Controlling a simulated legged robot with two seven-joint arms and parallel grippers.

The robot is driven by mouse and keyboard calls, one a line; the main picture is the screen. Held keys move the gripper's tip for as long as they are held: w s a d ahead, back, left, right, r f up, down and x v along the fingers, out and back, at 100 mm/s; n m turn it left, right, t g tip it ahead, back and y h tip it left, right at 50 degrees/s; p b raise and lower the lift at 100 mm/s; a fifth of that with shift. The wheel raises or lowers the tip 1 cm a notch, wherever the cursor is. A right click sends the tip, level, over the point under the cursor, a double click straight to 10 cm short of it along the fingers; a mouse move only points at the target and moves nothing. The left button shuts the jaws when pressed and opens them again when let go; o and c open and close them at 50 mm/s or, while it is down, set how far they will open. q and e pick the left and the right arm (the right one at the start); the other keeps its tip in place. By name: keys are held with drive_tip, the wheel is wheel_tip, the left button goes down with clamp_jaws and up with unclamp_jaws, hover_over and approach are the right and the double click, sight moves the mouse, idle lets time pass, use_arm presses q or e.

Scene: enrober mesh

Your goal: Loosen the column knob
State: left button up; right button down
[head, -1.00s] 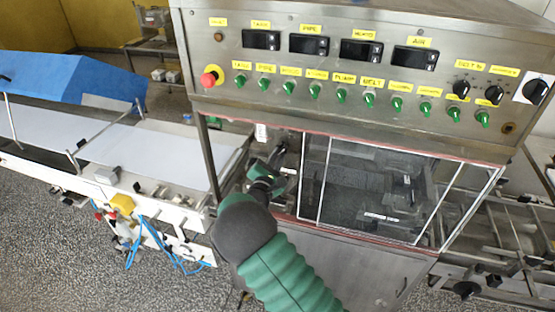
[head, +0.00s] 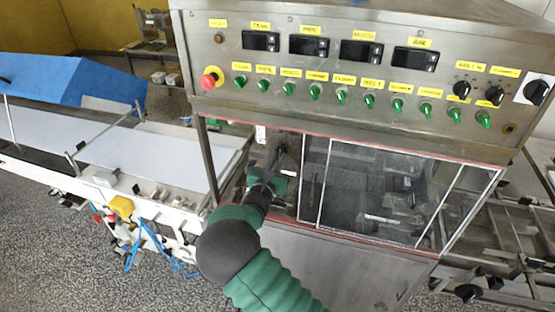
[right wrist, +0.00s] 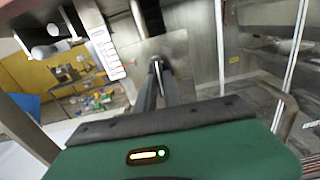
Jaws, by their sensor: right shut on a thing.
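My right gripper (head: 277,158) reaches into the open bay at the left of the machine's clear window. In the right wrist view, its two dark fingers (right wrist: 158,68) lie close together, shut at the tips on a small dark part. I take this part to be the column knob; the fingers hide most of it, so its shape cannot be told. My left gripper is not in view.
The control panel (head: 350,75), with green switches and a red stop button (head: 211,77), overhangs the bay. The clear window (head: 385,190) stands close on the right. A white belt (head: 150,155) runs in from the left. A white scale strip (right wrist: 107,52) hangs near the fingers.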

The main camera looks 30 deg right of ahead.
drive_tip(key=shift+f+n, duration=0.1)
drive_tip(key=shift+n, duration=0.3)
drive_tip(key=c, duration=1.5)
unclamp_jaws()
drive_tip(key=shift+w, duration=0.1)
drive_tip(key=shift+a, duration=0.15)
